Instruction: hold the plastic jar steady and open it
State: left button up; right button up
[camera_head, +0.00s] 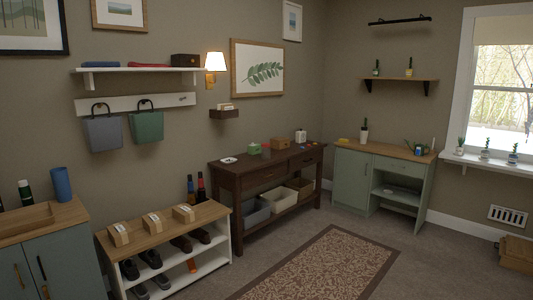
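I cannot make out the plastic jar for certain in the head view. A small white container (300,136) stands upright at the right end of the dark wooden console table (228,182); it is too small to tell whether it is a jar or has a lid. A green box (254,149) and a brown box (281,144) stand to its left on the same top. Neither of my grippers is in view.
A shoe bench (222,241) with several cardboard boxes is left of the console table. Green cabinets stand at the far left (60,262) and in the back corner (350,178). A patterned rug (325,265) lies on open floor.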

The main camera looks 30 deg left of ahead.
aim_at(265, 152)
jog(key=i+j+u, duration=0.4)
jog(key=i, duration=0.55)
jog(key=i+u, duration=0.35)
jog(key=i, duration=0.65)
